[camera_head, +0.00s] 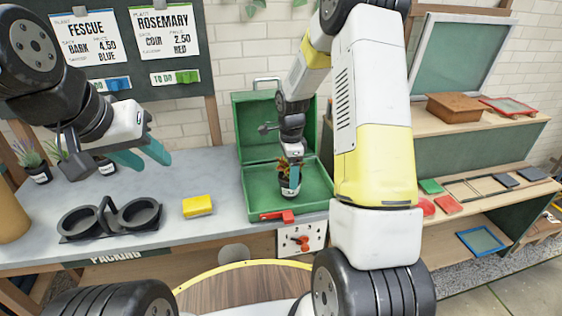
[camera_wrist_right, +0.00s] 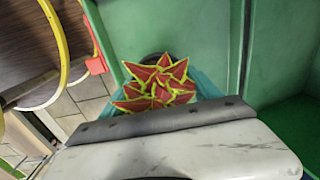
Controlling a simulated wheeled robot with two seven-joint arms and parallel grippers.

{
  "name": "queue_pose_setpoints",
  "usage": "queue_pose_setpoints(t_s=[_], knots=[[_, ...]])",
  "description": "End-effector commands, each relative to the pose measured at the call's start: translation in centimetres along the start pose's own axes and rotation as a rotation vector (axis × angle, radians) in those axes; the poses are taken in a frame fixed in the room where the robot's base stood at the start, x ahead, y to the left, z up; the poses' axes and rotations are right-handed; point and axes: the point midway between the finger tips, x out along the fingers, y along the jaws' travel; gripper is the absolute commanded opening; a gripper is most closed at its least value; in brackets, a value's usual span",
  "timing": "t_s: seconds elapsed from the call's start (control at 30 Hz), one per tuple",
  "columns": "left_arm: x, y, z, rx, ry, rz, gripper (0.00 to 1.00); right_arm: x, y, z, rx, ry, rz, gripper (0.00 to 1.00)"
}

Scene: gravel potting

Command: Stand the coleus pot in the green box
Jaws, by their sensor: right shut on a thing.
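The coleus pot (camera_head: 287,187) is a dark pot with a pale label and red and yellow leaves. My right gripper (camera_head: 292,172) is shut on it, over the floor of the open green box (camera_head: 262,205). In the right wrist view the coleus leaves (camera_wrist_right: 158,85) show between the teal fingers, and the pot is mostly hidden. The pot looks upright; I cannot tell whether it touches the box floor. My left gripper (camera_head: 143,158) is open and empty above the left part of the bench.
A yellow block (camera_head: 197,206) and a black double cup holder (camera_head: 110,221) are left of the box. Several potted plants stand at the back left. A red latch (camera_head: 277,216) is at the box's front edge. Shelves with trays (camera_head: 481,241) are at the right.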

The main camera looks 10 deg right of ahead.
Motion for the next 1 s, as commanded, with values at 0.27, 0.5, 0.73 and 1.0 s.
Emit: queue_pose_setpoints(t_s=[0.27,0.5,0.73,1.0], knots=[[0.0,0.0,0.0,0.000,0.000,0.000,0.36,0.3,0.0,0.1,-0.001,0.000,-0.002,0.16],[0.0,0.0,0.0,0.000,0.000,0.000,0.36,0.6,0.0,0.0,0.000,0.000,-0.001,0.94],[0.0,0.0,0.0,0.000,0.000,0.000,0.36,0.6,0.0,0.0,0.000,0.000,-0.001,0.94],[0.0,0.0,0.0,0.000,0.000,0.000,0.36,-1.5,-0.1,0.0,0.001,0.001,-0.006,0.94]])
